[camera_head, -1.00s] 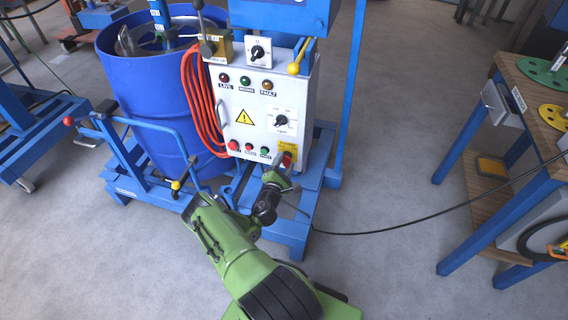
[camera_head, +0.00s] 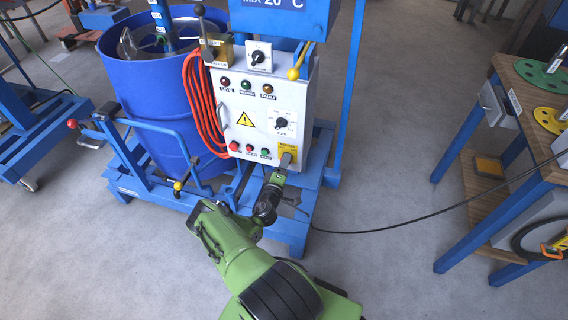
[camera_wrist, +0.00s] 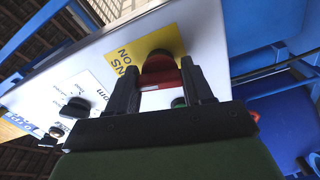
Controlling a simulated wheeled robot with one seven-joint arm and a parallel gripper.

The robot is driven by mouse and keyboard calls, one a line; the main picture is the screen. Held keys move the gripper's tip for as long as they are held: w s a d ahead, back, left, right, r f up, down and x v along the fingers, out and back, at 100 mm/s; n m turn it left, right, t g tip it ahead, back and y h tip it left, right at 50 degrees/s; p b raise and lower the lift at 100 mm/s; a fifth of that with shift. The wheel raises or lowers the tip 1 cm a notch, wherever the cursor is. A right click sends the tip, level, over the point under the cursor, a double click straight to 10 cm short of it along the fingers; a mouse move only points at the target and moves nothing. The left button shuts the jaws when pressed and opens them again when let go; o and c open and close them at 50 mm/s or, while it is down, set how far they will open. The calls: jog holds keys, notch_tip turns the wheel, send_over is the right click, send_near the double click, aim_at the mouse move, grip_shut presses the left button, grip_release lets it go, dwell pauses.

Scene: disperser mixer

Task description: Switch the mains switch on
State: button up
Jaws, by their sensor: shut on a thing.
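The mains switch is a red handle (camera_wrist: 160,72) with a dark round base on a yellow plate (camera_wrist: 178,32) in the wrist view. In the head view the yellow plate (camera_head: 289,149) is at the lower right of the white control panel (camera_head: 252,104). My gripper (camera_wrist: 160,80) has its two dark fingers on either side of the red handle, shut on it. In the head view my gripper (camera_head: 284,163) is at the plate and hides the red handle. The handle's exact position against the plate's markings is hard to read.
The panel also carries a rotary knob (camera_head: 281,122), indicator lamps, push buttons and a yellow-tipped lever (camera_head: 294,73). A coiled red hose (camera_head: 200,105) hangs at its left, beside a blue drum (camera_head: 150,80). A black cable (camera_head: 400,220) runs right. A table (camera_head: 535,140) stands at right.

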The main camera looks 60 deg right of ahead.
jog(key=m+p, duration=0.2)
jog(key=m, duration=0.4)
jog(key=shift+f, duration=0.1)
jog(key=shift+m, duration=0.3)
dwell(0.3)
jog(key=o, duration=1)
jog(key=shift+o, duration=0.2)
